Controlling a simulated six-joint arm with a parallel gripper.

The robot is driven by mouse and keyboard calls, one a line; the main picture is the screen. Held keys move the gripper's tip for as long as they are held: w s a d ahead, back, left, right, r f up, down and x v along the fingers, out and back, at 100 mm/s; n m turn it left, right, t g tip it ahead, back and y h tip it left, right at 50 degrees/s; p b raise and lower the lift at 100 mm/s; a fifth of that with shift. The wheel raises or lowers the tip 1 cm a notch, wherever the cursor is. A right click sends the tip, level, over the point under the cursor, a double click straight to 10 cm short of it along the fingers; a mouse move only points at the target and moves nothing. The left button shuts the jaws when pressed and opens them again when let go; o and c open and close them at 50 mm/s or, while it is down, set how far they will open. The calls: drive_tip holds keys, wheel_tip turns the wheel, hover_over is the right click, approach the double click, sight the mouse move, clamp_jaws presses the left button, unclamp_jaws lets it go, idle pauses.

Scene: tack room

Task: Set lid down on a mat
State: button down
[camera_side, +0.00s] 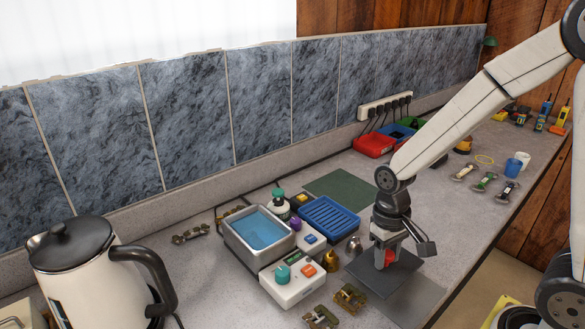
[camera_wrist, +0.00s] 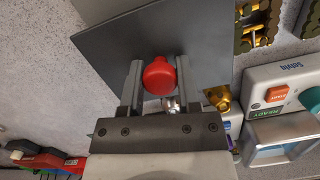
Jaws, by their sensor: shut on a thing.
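My gripper (camera_side: 388,250) is shut on the red knob of the lid. The lid is a flat dark grey plate (camera_side: 385,284); in the wrist view its plate (camera_wrist: 205,40) spreads beyond the fingers, with the red knob (camera_wrist: 159,76) between the fingertips (camera_wrist: 158,82). The lid looks about level. A flat grey patch that looks like the mat (camera_side: 420,298) shows past the lid's right and front edges. The lid covers part of it, and I cannot tell whether they touch.
A steel bath (camera_side: 232,243) with blue liquid stands left of the lid, beside a white control box (camera_side: 292,287). A blue slotted tray (camera_side: 329,219) and a dark green mat (camera_side: 342,189) lie behind. Brass parts (camera_side: 350,296) sit close in front; a brass bell (camera_side: 331,261) is near the lid.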

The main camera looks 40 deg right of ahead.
drive_tip(key=shift+f, duration=1.15)
drive_tip(key=shift+f, duration=0.15)
drive_tip(key=shift+c, duration=1.6)
unclamp_jaws()
drive_tip(key=shift+w+d+r, duration=0.1)
drive_tip(key=shift+w+r, duration=0.15)
drive_tip(key=shift+r, duration=1.8)
drive_tip(key=shift+w+r, duration=0.2)
drive_tip(key=shift+r, duration=1.85)
drive_tip(key=shift+w+d+r, duration=0.1)
drive_tip(key=shift+w+r, duration=0.15)
drive_tip(key=shift+r, duration=1.8)
drive_tip(key=shift+f, duration=0.15)
drive_tip(key=f+t, duration=0.1)
drive_tip(key=f, duration=0.1)
drive_tip(key=f+n+t, duration=0.1)
drive_tip(key=f, duration=0.1)
drive_tip(key=s+f+t, duration=0.1)
drive_tip(key=f, duration=0.1)
drive_tip(key=shift+a+f+n, duration=0.15)
drive_tip(key=shift+f+n, duration=0.1)
drive_tip(key=shift+n, duration=0.15)
drive_tip(key=shift+s+f+t, duration=0.15)
drive_tip(key=shift+f+t, duration=0.35)
drive_tip(key=shift+f, duration=0.1)
